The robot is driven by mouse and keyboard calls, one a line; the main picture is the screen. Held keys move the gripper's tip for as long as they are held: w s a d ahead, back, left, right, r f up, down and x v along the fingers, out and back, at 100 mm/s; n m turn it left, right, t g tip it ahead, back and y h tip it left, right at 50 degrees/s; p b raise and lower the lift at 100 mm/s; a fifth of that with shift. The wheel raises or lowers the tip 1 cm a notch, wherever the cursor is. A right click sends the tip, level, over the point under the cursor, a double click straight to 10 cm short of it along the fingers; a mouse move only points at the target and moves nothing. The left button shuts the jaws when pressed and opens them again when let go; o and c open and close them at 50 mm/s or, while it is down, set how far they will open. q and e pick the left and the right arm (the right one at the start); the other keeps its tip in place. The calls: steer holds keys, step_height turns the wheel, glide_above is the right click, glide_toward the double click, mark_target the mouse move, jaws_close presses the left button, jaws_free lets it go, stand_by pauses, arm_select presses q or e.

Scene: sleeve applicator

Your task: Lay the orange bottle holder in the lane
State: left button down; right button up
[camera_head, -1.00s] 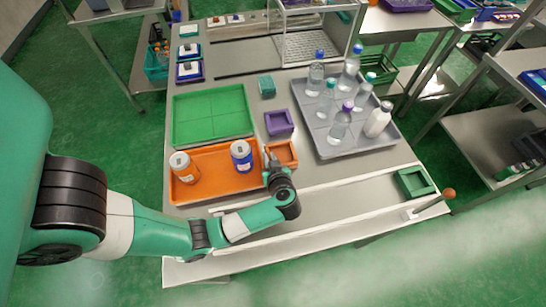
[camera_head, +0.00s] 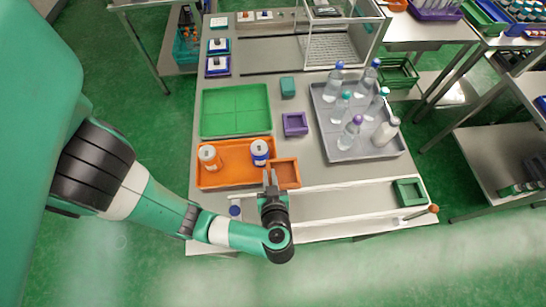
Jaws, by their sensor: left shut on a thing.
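The orange bottle holder (camera_head: 286,172), a small square open tray, is at the right end of the larger orange tray, close to the lane's far rail. My left gripper (camera_head: 270,179) is shut on the holder's left wall. I cannot tell whether the holder is lifted clear of the table. The lane (camera_head: 335,205) is a long strip between two white rails along the table's front. A green holder (camera_head: 410,192) sits at its right end. My right gripper is out of view.
The orange tray (camera_head: 222,180) holds an orange-labelled and a blue-labelled jar. Behind are a green tray (camera_head: 235,110), a purple holder (camera_head: 295,124) and a grey tray (camera_head: 330,140) with several bottles. A wooden-knobbed handle (camera_head: 433,209) is at the lane's right end. The lane's middle is clear.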

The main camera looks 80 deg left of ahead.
arm_select(q)
steer(key=shift+f, duration=0.1)
stand_by(0.3)
steer(key=shift+s+d, duration=0.15)
steer(key=shift+d, duration=0.05)
steer(key=w+d+r+m+t+h, duration=0.65)
steer(key=w+d+m+t, duration=0.3)
steer(key=w+m, duration=0.25)
step_height(320, 180, up, 20)
steer(key=p, duration=2.5)
steer(key=shift+s+a+n, duration=0.2)
steer(key=shift+s+n, duration=0.1)
steer(key=shift+f, duration=0.1)
